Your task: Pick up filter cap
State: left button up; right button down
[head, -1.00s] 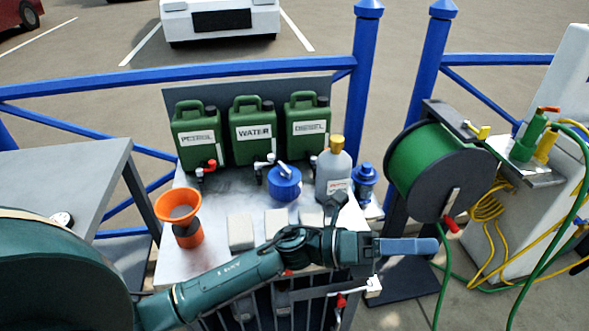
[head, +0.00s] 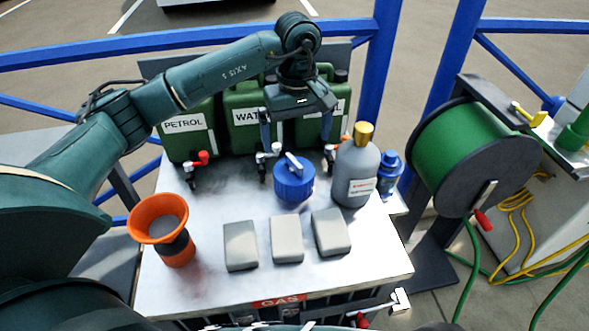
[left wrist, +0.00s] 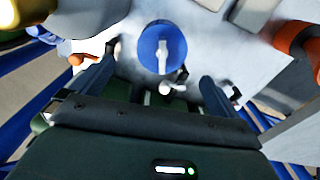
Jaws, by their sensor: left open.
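The filter cap (head: 293,182) is a blue round cap with a pale bar handle on top. It sits on the metal table in the middle of the head view, and near the top of the left wrist view (left wrist: 154,60). My left gripper (head: 297,140) points down with its jaws open and empty, above and behind the cap, in front of the green cans. In the left wrist view the two fingers (left wrist: 150,85) stand wide apart, with the cap beyond them and not touching. My right gripper is not seen.
Green cans with taps, one marked petrol (head: 184,125), line the table's back. A grey bottle (head: 357,172) stands close right of the cap, with a blue filter unit (head: 389,176) beside it. Grey blocks (head: 287,240) and an orange funnel (head: 158,217) are in front and left.

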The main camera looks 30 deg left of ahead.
aim_at(296, 161)
pick_arm(q)
notch_tip(296, 161, down, 7)
jog(key=shift+s+f, duration=0.15)
jog(key=shift+f, duration=0.05)
jog(key=shift+a+f+p, duration=0.15)
jog(key=shift+f+p, duration=0.1)
jog(key=shift+f, duration=1.05)
jog(key=shift+a+f+p, duration=0.1)
jog(key=shift+f+p, duration=0.1)
jog(key=shift+f, duration=1.1)
jog(key=shift+c, duration=0.6)
jog(key=c, duration=0.7)
jog(key=shift+c, duration=0.7)
jog(key=shift+r, duration=0.1)
